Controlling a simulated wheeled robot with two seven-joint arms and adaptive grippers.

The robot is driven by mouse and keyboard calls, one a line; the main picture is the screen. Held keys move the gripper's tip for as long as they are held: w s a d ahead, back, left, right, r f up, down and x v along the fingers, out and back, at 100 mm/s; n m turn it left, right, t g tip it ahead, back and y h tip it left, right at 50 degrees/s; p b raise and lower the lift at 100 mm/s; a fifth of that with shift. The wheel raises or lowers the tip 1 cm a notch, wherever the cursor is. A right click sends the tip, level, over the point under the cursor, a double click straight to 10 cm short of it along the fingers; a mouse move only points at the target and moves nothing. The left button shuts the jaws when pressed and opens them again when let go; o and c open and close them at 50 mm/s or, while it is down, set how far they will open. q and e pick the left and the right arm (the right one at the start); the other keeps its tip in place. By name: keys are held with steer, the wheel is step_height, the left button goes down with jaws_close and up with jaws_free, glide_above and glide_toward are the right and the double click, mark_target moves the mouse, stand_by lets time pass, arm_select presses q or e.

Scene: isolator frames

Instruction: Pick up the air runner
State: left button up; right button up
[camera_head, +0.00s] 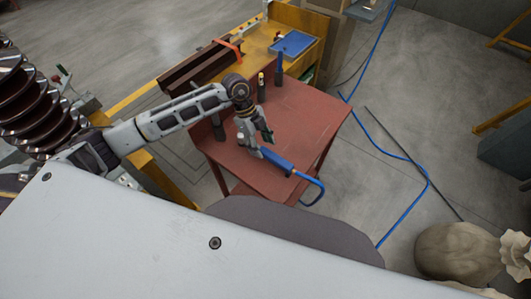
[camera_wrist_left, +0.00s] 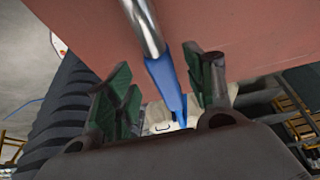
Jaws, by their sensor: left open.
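The air runner is a tool with a blue handle (camera_head: 277,159) and a blue hose, lying near the front edge of the red table (camera_head: 312,108). My left gripper (camera_head: 256,143) is just beside its left end in the head view. In the left wrist view the tool's silver shaft (camera_wrist_left: 144,28) and blue body (camera_wrist_left: 165,82) run down between the two green fingers of my left gripper (camera_wrist_left: 160,95). The fingers are apart and open. I cannot tell whether they touch the tool. My right gripper is in neither view.
Two dark upright tools, one with a yellow top (camera_head: 261,86) and one with a blue top (camera_head: 279,68), stand at the table's back. A yellow bench with a blue tray (camera_head: 292,43) is behind. The blue hose (camera_head: 408,208) runs over the floor; a sack (camera_head: 455,250) lies at lower right.

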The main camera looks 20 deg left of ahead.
mark_target(265, 149)
arm_select(q)
steer(key=shift+x, duration=2.25)
steer(key=shift+w, duration=0.1)
steer(key=shift+r, duration=0.1)
jaws_close()
